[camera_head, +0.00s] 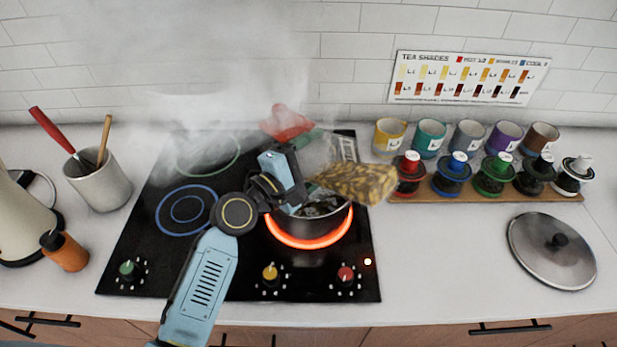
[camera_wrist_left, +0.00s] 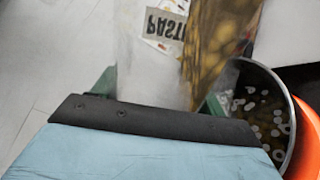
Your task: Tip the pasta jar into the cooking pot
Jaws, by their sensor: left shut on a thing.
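The pasta jar (camera_head: 358,183) is clear, with yellow-brown pasta gathered toward its right end. It is tipped sideways above the cooking pot. Its "PAST" label (camera_wrist_left: 165,28) shows upside down in the left wrist view. My left gripper (camera_head: 300,170) is shut on the jar; its green fingers lie on both sides of the jar in the left wrist view (camera_wrist_left: 160,97). The dark cooking pot (camera_head: 305,228) stands on a glowing orange burner, partly hidden by my gripper and the jar. Pale pieces show in dark contents inside the pot (camera_wrist_left: 288,92). My right gripper is out of view.
The black cooktop (camera_head: 150,250) has knobs along its front. A red object (camera_head: 287,122) sits behind my gripper amid steam. Coloured cups (camera_head: 430,138) and a rack of stands (camera_head: 490,178) are at right. A lid (camera_head: 530,265) lies front right. A utensil crock (camera_head: 100,182) stands left.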

